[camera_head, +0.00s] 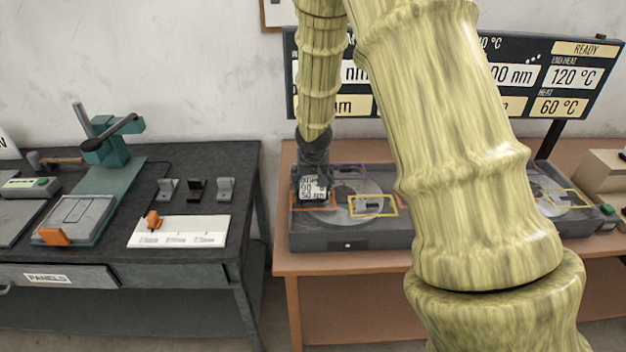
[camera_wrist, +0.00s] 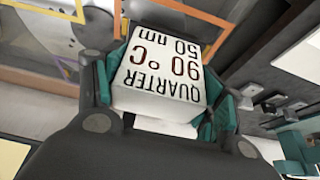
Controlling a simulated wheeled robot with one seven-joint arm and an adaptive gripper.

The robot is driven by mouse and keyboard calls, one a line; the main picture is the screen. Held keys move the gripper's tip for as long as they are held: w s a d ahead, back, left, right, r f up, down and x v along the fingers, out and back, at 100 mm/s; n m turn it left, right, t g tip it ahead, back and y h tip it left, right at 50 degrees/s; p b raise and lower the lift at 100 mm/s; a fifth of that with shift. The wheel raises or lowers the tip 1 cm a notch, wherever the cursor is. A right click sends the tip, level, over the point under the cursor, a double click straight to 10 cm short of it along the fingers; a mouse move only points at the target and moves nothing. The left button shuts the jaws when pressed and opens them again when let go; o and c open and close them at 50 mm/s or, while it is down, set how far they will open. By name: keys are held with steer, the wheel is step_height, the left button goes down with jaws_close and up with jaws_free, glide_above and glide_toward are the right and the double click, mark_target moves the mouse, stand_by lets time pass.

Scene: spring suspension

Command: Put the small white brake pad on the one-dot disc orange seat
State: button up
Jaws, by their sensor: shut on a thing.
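My gripper (camera_head: 313,192) is shut on the small white brake pad (camera_wrist: 160,75), a white block printed "QUARTER 90 °C 50 nm". The pad (camera_head: 312,188) also shows in the head view, at the left part of the dark one-dot base (camera_head: 375,238). Teal fingers grip the pad from both sides in the wrist view. The one-dot disc (camera_head: 350,188) is grey. The orange seat outline (camera_head: 300,207) lies at its left, partly hidden by my gripper and the pad. I cannot tell whether the pad touches the seat.
A yellow outline (camera_head: 372,213) lies to the right on the same disc. A second disc (camera_head: 556,197) stands farther right, partly behind my arm. A display board (camera_head: 500,75) stands behind. A dark workbench (camera_head: 100,200) with a teal press is at left, across a gap.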

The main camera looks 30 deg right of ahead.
steer(key=shift+f, duration=0.2)
steer(key=o, duration=1.2)
steer(key=shift+o, duration=0.2)
steer(key=shift+r, duration=0.1)
steer(key=shift+r, duration=0.2)
steer(key=b+v, duration=0.2)
steer(key=v, duration=0.9)
steer(key=shift+s+a+r, duration=0.15)
steer(key=shift+r, duration=0.2)
